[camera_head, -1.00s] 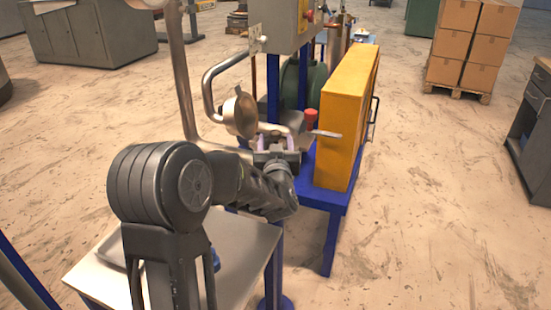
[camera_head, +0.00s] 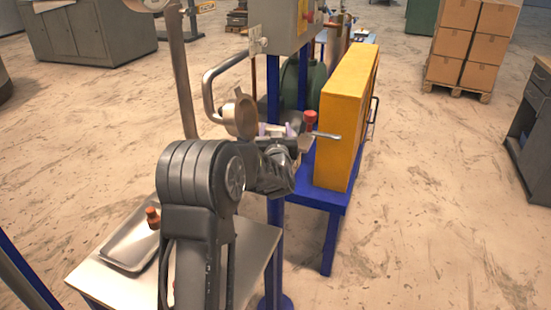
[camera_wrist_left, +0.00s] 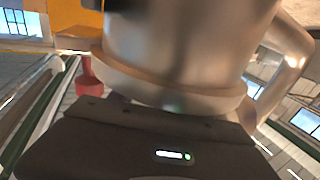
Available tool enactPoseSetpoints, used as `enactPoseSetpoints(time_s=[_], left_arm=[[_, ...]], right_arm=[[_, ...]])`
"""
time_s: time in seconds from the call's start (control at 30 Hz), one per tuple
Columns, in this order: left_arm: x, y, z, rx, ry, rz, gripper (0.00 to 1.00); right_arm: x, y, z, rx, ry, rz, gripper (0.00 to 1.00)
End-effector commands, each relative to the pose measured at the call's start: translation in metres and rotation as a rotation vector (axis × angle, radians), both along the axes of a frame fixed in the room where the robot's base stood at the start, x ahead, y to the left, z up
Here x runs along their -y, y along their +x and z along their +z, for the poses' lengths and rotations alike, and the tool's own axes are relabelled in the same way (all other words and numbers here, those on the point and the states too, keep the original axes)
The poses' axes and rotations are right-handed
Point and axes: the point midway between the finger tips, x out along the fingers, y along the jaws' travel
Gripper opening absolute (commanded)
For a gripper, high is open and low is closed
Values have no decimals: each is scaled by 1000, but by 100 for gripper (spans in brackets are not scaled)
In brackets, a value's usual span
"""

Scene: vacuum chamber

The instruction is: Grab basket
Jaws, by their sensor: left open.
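No basket can be made out for certain in either view. My left gripper (camera_head: 276,129) is open, its pale fingertips pointing away from the head camera, just right of a round metal flange (camera_head: 240,114) on a bent pipe. In the left wrist view a large shiny metal cylinder with a rim (camera_wrist_left: 175,60) fills the space directly in front of the gripper. Whether the fingers touch it cannot be told. My right gripper is not in view.
A red-topped valve handle (camera_head: 310,119) with a metal lever is close right of the gripper. A yellow cabinet (camera_head: 345,120) stands on a blue frame beyond it. A metal tray (camera_head: 128,262) lies on the small table at front left.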

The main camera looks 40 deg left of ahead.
Motion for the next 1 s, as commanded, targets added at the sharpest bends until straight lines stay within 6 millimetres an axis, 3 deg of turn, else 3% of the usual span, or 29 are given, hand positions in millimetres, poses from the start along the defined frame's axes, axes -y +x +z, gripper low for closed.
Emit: enactPoseSetpoints(time_s=[0.6,1.0], left_arm=[[-1,1,0,0,0,0,56],[-1,1,0,1,1,0,24]], right_arm=[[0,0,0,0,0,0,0],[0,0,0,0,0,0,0]])
